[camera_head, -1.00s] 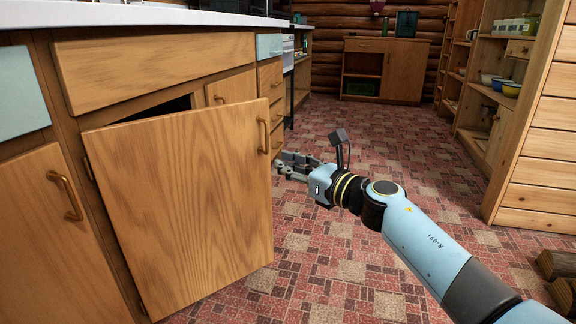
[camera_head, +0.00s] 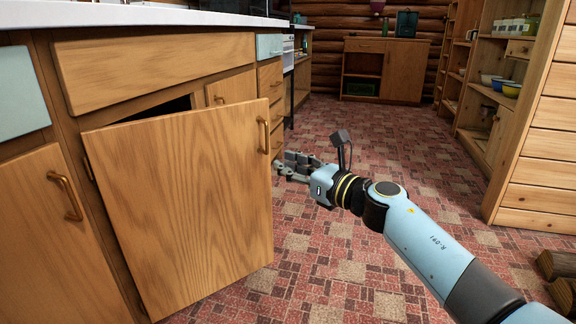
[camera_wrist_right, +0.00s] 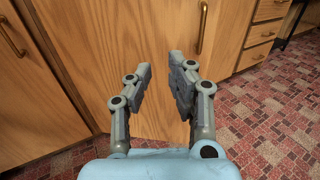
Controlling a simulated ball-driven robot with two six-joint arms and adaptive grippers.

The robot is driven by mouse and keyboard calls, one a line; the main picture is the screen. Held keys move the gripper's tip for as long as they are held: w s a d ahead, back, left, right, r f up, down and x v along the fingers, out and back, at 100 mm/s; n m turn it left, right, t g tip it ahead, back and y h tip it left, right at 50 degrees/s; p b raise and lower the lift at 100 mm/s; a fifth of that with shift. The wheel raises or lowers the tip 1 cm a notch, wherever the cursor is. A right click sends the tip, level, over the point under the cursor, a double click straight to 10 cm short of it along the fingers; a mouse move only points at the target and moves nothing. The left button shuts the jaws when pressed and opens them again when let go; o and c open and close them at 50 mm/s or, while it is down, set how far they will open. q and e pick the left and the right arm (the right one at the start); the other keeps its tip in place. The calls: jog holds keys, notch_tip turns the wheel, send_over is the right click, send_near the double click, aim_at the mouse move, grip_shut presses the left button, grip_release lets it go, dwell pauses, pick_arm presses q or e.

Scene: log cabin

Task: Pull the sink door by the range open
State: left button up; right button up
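The sink door (camera_head: 185,210) is a wooden cabinet door that stands partly open, swung out from its left side, with a dark gap showing above it. Its brass handle (camera_head: 263,136) is upright near the top right edge; it also shows in the right wrist view (camera_wrist_right: 202,28). My right gripper (camera_head: 280,168) is beside the door's right edge, below the handle. In the right wrist view the gripper (camera_wrist_right: 160,66) has its fingers apart with nothing between them, and the handle is beyond and right of the fingertips. Whether a finger touches the door I cannot tell. My left gripper is not in view.
Drawers (camera_head: 270,90) and the range lie beyond. Open shelves (camera_head: 500,100) stand at the right, with logs (camera_head: 558,268) on the floor. The tiled floor between is clear.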

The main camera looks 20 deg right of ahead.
jog(key=v, duration=1.1)
jog(key=shift+s, duration=0.3)
